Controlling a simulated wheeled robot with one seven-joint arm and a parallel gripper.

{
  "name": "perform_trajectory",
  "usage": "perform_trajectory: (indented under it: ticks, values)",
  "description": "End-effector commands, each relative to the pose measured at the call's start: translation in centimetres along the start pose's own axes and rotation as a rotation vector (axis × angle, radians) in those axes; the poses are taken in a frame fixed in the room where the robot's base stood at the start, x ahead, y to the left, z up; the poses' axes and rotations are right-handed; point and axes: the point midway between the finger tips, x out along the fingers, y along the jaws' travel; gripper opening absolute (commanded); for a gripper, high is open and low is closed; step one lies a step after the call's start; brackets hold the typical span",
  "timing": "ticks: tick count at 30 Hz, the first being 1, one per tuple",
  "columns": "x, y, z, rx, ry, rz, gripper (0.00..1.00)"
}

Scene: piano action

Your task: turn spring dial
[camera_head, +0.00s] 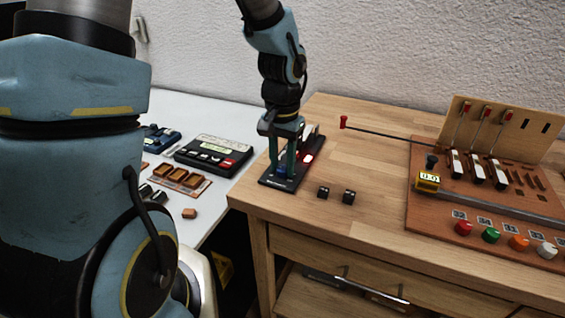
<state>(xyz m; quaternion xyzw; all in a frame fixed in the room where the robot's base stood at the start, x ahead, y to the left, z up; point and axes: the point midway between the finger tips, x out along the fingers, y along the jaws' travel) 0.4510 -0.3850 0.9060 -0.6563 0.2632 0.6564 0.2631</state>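A small black device (273,182) stands at the left front corner of the wooden table. It has a red lit part (307,157) at its right side. My gripper (284,170) points down over this device, its fingers a little apart. A small blue part (281,172) shows low between the fingers; it may be a dial, but the fingers hide most of it. I cannot tell whether the fingers touch it. No part is readable as a spring dial.
A long red-tipped rod (385,132) reaches left. A white table (205,115) holds other devices.

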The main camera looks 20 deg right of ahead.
Motion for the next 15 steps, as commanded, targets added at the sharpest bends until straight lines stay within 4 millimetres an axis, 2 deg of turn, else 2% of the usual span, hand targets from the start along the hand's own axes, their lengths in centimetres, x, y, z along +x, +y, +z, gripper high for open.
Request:
perform_trajectory:
  ticks: [1, 9, 15]
  values:
    - [-0.01, 0.02, -0.01, 0.0, 0.0, 0.0, 0.29]
    - [-0.02, 0.03, -0.01, 0.0, 0.0, 0.0, 0.0]
    - [-0.03, 0.04, -0.01, 0.002, 0.0, 0.0, 0.0]
